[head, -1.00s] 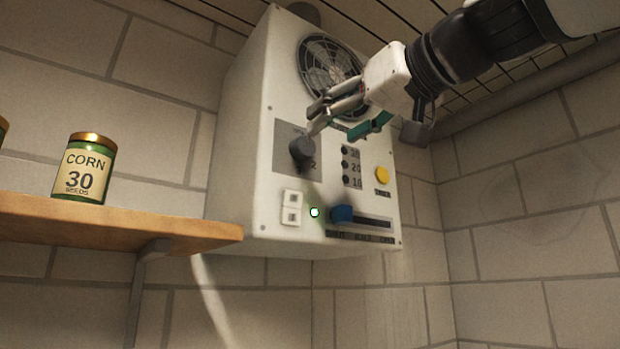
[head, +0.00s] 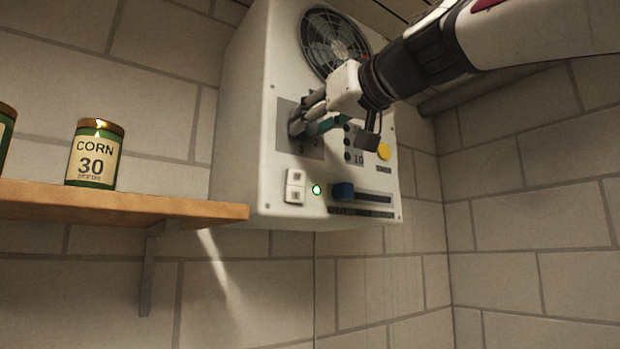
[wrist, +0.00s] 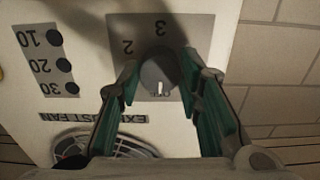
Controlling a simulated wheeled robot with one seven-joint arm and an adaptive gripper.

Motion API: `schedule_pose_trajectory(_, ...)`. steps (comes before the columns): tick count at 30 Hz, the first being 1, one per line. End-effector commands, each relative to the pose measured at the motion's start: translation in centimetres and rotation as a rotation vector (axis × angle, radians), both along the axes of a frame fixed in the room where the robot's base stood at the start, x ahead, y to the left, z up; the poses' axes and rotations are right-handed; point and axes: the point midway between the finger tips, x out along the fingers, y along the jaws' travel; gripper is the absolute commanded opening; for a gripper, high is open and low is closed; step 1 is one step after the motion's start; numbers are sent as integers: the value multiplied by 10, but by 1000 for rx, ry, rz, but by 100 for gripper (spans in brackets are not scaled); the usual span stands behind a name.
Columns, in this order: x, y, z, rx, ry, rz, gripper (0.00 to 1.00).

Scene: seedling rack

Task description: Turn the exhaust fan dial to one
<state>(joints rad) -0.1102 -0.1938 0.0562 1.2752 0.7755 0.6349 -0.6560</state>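The exhaust fan dial (wrist: 152,72) is a dark grey round knob on a grey plate, with a white mark. In the wrist view, which is upside down to the panel, the mark points down toward the EXHAUST FAN label, away from the 3. The 2 and 3 show; no 1 can be read. My gripper (wrist: 160,66) is open, with one green-padded finger on each side of the dial and small apparent gaps. In the head view, my gripper (head: 310,118) is at the dial (head: 296,127) and partly hides it.
The white control box (head: 250,130) on the brick wall also carries a fan grille (head: 333,43), white rocker switch (head: 295,187), lit green lamp (head: 316,189), blue slider (head: 343,190) and yellow button (head: 384,152). A wooden shelf (head: 120,203) with a corn tin (head: 95,155) is at left.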

Motion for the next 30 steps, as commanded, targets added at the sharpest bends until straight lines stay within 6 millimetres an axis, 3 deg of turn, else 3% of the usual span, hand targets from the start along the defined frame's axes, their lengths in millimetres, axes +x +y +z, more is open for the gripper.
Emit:
schedule_pose_trajectory(2,0,0,0,0,0,0,5)
schedule_pose_trajectory(14,0,0,0,44,30,1,5)
schedule_pose_trajectory(30,-1,0,1,406,274,1,5)
